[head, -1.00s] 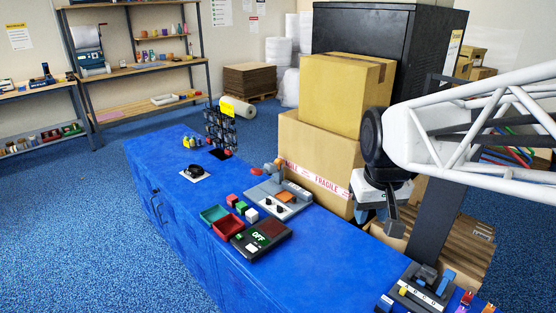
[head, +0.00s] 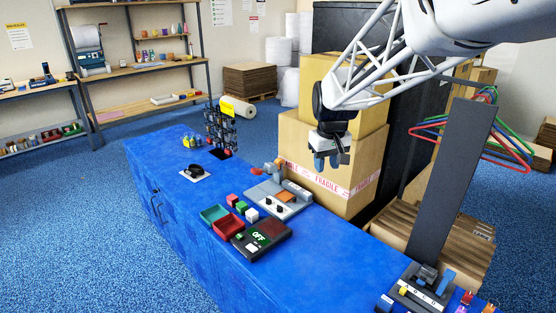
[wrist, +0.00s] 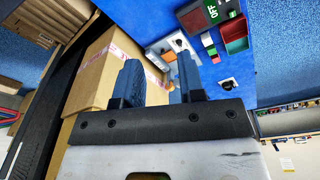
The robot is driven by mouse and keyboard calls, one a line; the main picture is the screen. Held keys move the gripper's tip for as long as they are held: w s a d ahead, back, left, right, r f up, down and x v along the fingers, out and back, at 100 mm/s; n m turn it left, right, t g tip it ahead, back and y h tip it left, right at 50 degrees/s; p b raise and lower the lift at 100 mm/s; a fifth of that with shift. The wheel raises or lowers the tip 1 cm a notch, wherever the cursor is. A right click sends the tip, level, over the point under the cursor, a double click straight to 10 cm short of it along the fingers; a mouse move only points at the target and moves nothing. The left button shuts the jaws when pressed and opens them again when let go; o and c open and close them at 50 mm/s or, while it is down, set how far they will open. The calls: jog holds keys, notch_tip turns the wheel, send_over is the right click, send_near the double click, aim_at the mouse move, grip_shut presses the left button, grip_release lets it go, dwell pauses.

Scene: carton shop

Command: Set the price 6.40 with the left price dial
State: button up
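The grey machine (head: 262,189) on the blue table has a white panel with two small dark knobs, an orange pad and a grey cylinder. The left knob (head: 268,202), which I take as the left price dial, is too small to read its setting. The machine (wrist: 153,55) also shows in the wrist view, partly behind a finger. My gripper (head: 327,164) hangs in front of the cartons, above and to the right of the machine, apart from it. In the wrist view its two blue fingers (wrist: 158,60) are spread, with nothing held between them.
Stacked cartons (head: 340,150) stand right behind the machine. A dark device (head: 270,243) reading OFF, a green tray (head: 213,214) and a red tray (head: 227,225) sit in front of it. A black rack (head: 220,130) stands further left. The table's middle right (head: 330,260) is clear.

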jog(key=w+a+f+n, duration=0.1)
jog(key=w+a+f, duration=0.15)
jog(key=w, duration=0.35)
jog(key=w+a+f, duration=0.2)
jog(key=w+f, duration=0.1)
jog(key=w, duration=0.2)
jog(key=n+g, duration=0.1)
jog(key=n, duration=0.3)
send_near(269, 201)
jog(key=shift+w, duration=0.4)
jog(key=shift+w+a+f, duration=0.15)
jog(key=shift+w+f, duration=0.05)
jog(key=shift+f, duration=0.1)
jog(key=shift+f, duration=0.1)
jog(key=shift+f, duration=3.8)
grip_shut()
